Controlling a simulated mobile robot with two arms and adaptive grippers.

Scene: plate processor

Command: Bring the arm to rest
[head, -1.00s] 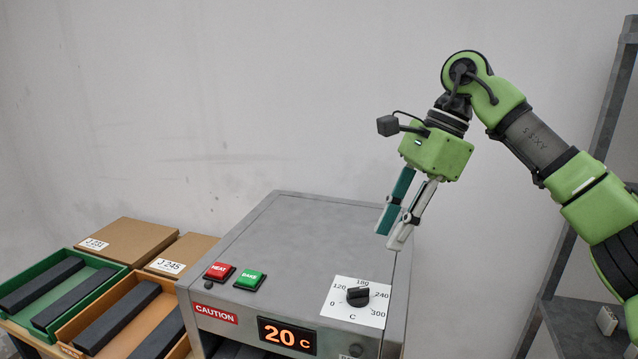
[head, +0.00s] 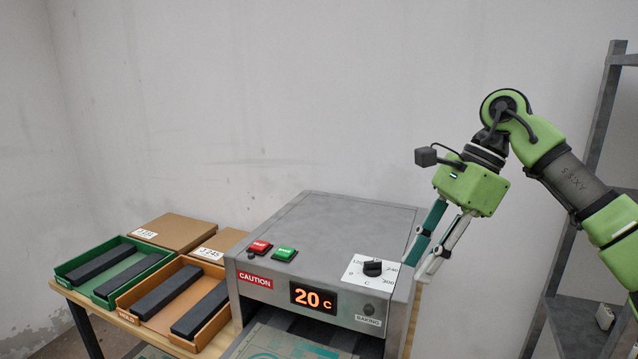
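My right gripper (head: 419,271) comes in from the right on my green arm. Its two long fingers, one teal and one pale, point down and to the left. They are at the right side of the grey plate processor (head: 340,222), beside the temperature dial (head: 373,268). A narrow gap shows between the fingers, with nothing seen in it; the tips overlap the view of the processor's right edge, and I cannot tell whether they touch it. My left gripper is not in view.
The processor has a red button (head: 259,248), a green button (head: 284,254) and a display (head: 312,298) reading 20 C. To its left, a green tray (head: 68,270) and an orange tray (head: 125,301) hold dark bars. A shelf rack (head: 598,130) stands at right.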

